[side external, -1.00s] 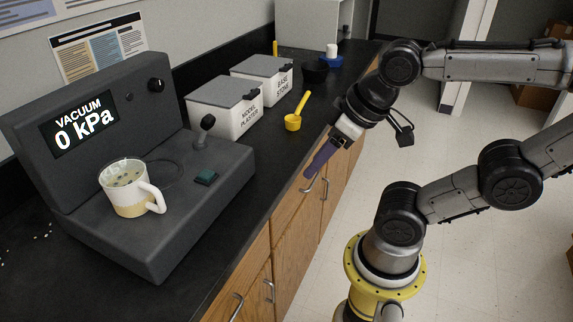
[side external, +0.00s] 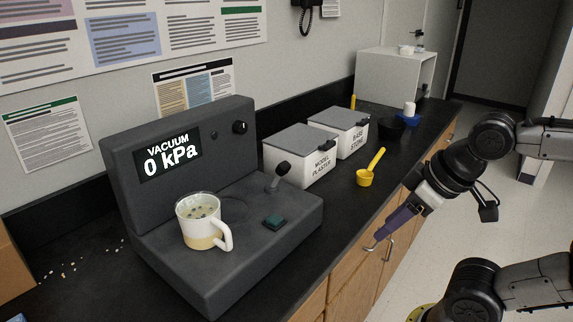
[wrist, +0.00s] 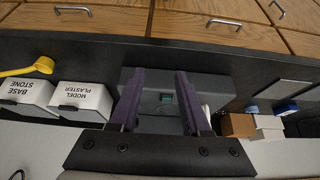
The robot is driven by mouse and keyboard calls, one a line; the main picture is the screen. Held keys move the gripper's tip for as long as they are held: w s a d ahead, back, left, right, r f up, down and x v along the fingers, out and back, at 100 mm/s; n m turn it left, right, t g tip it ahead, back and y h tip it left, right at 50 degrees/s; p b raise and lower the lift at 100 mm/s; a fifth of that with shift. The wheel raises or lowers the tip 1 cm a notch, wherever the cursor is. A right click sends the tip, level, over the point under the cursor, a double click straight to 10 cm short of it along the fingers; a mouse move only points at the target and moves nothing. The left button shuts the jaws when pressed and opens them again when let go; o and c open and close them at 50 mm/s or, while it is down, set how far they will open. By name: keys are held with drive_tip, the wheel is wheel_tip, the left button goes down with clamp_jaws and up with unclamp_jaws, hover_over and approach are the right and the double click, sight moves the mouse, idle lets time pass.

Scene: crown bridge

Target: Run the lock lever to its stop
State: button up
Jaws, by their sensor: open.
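The grey vacuum unit (side external: 245,255) stands on the counter, its display reading 0 kPa. A short lever with a black knob (side external: 282,168), apparently the lock lever, stands up from its deck behind a green button (side external: 273,221). My gripper (side external: 379,236) has purple fingers and is in front of the counter edge, right of the unit, apart from the lever. In the wrist view its fingers (wrist: 158,75) are spread with nothing between them. The unit (wrist: 148,77) and green button (wrist: 166,98) show beyond them. I cannot make out the lever there.
A mug (side external: 202,222) of pale mix sits on the unit's deck. Model plaster (side external: 300,155) and base stone (side external: 340,130) bins stand behind, with a yellow scoop (side external: 367,176) beside them. Bare counter lies between scoop and unit. Wooden cabinets with handles are below my gripper.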

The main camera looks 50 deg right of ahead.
idle(0.4)
drive_tip(key=o, duration=0.3)
drive_tip(key=shift+s, duration=0.1)
drive_tip(key=shift+o, duration=0.5)
drive_tip(key=w+r, duration=0.4)
drive_tip(key=r, duration=0.2)
drive_tip(key=shift+w+r+n, duration=0.15)
drive_tip(key=shift+r+n, duration=0.15)
drive_tip(key=shift+n, duration=0.1)
drive_tip(key=w+d+r, duration=0.1)
drive_tip(key=w+r, duration=0.5)
drive_tip(key=w, duration=0.3)
drive_tip(key=g, duration=0.1)
hover_over(283, 162)
drive_tip(key=s, duration=0.5)
drive_tip(key=f, duration=0.2)
drive_tip(key=shift+m, duration=0.4)
drive_tip(key=x, duration=1.3)
clamp_jaws()
